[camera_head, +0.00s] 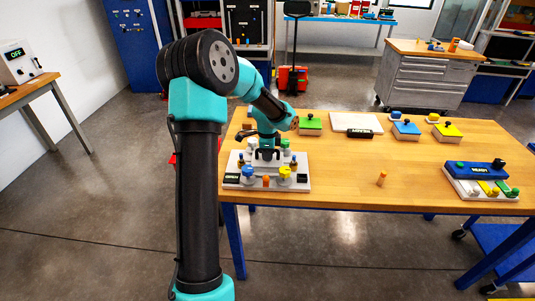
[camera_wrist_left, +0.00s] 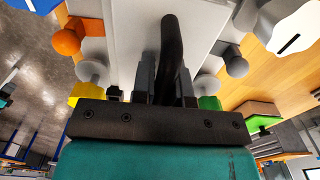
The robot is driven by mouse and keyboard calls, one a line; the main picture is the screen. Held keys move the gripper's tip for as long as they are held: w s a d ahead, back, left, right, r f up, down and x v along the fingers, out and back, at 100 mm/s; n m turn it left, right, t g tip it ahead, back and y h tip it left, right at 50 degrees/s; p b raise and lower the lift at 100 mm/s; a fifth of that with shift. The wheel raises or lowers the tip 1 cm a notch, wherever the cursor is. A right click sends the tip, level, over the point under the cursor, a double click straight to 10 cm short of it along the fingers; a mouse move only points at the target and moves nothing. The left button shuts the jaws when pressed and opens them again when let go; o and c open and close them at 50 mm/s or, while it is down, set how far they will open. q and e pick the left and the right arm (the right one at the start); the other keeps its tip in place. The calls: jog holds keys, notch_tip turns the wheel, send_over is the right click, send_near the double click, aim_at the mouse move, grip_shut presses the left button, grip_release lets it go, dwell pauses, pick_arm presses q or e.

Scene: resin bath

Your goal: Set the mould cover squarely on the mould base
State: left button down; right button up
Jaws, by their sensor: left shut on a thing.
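My left gripper (camera_head: 267,150) is over a pale fixture (camera_head: 262,184) at the left end of the wooden table. It is shut on a dark curved handle (camera_wrist_left: 172,50), which in the left wrist view rises from a broad white plate (camera_wrist_left: 130,30). The plate looks like the mould cover. The mould base appears to be the fixture, with coloured knobs around it, including a blue one (camera_head: 247,171) and a yellow one (camera_head: 285,172). The gripper hides their middle. I cannot tell whether cover and base touch or are square. My right gripper is out of view.
A green block (camera_head: 310,127), a blue block (camera_head: 406,133) and a yellow block (camera_head: 447,135), each with a dark knob, stand at the table's back. A white board (camera_head: 355,119) lies between. An orange peg (camera_head: 381,178) stands near the front. A blue box (camera_head: 472,170) sits right.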

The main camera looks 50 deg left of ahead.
pick_arm(q)
jog(key=shift+f, duration=0.1)
dwell(0.6)
jog(key=c, duration=1.1)
grip_release()
jog(key=shift+o, duration=0.2)
notch_tip(320, 180, up, 17)
jog(key=shift+r, duration=0.2)
